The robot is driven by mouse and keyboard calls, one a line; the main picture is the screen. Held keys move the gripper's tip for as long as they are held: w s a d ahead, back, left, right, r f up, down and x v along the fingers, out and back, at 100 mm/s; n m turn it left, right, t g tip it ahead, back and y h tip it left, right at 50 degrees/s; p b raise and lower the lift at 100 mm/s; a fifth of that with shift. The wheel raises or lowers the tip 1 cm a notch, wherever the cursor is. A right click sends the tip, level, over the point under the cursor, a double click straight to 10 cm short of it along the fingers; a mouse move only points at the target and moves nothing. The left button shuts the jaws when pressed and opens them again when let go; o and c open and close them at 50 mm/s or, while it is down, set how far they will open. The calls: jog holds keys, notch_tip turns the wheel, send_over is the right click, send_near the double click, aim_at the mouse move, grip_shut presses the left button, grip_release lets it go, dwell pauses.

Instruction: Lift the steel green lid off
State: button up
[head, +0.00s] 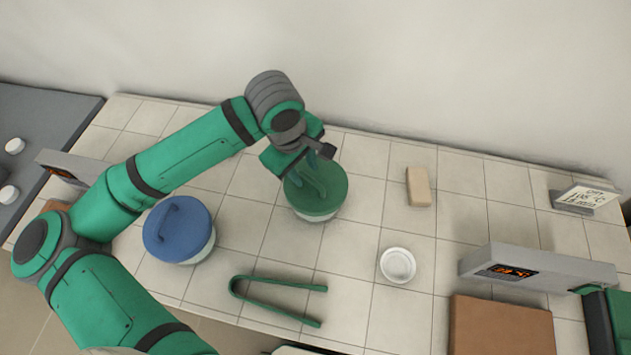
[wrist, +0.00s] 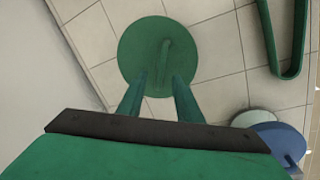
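The green lid (head: 328,199) sits on a white round pot on the tiled bench, right of the blue-lidded pot. In the wrist view the lid (wrist: 140,42) is a green disc with a raised bar handle (wrist: 163,62). My gripper (wrist: 158,82) is above the lid, its two green fingers apart on either side of the handle's near end. In the head view my gripper (head: 316,178) comes over the lid's upper left. Whether the fingers touch the lid or handle cannot be told. The pot's wall is mostly hidden under the lid.
A blue-lidded pot (head: 178,229) stands to the left. Green tongs (head: 280,296) lie in front. A tan block (head: 418,187), a white dish (head: 397,265), a furnace control panel (head: 538,268) and a sign (head: 585,197) are to the right. A wall runs behind the bench.

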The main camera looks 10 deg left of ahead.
jog(key=shift+w+d+f, duration=0.1)
jog(key=shift+w+f, duration=0.05)
jog(key=shift+f, duration=0.5)
jog(key=shift+w+d+f, duration=0.1)
jog(key=shift+f, duration=0.55)
jog(key=shift+a, duration=0.1)
grip_shut()
jog(key=shift+r, duration=0.1)
jog(key=shift+r, duration=0.3)
jog(key=r, duration=0.3)
jog(key=shift+s+r, duration=0.15)
jog(key=shift+s, duration=0.15)
jog(key=s+r, duration=1.3)
jog(key=shift+s+a, duration=0.15)
jog(key=shift+a, duration=0.3)
